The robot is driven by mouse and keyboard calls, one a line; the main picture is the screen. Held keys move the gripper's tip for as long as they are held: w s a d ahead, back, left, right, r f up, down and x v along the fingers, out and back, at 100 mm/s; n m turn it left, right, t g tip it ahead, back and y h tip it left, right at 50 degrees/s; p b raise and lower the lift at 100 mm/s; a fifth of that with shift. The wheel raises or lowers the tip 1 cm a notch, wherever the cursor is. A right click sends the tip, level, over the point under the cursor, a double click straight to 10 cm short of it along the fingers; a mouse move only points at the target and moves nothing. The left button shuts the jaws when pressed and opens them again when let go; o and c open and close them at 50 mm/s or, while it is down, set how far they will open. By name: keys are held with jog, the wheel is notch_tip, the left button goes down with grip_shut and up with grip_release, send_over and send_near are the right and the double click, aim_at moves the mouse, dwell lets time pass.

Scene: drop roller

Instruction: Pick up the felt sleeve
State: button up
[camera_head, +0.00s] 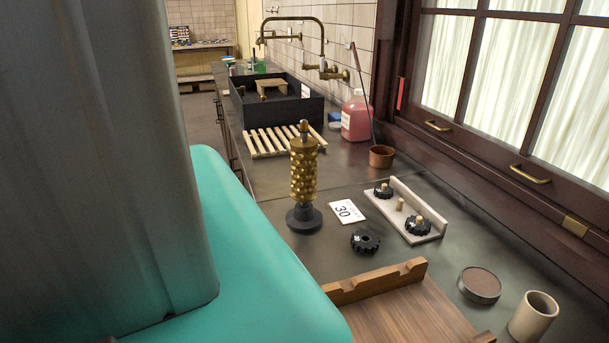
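A short cream hollow cylinder, which looks like the felt sleeve (530,320), stands at the lower right of the head view. It leans slightly in the picture, and its open dark end faces up. Its lower edge is close to the frame's bottom. It stands on the dark counter, apart from the round brown-topped disc (480,286) to its left. My gripper is not in view. Large grey and teal parts, which look like my own body, fill the left side.
A wooden cradle board (395,310) lies left of the sleeve. Behind are a black knobbed wheel (365,241), a card marked 30 (347,212), a pale tray (437,212) with black wheels, and a brass roller (304,175) upright on a stand. Windows border the right.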

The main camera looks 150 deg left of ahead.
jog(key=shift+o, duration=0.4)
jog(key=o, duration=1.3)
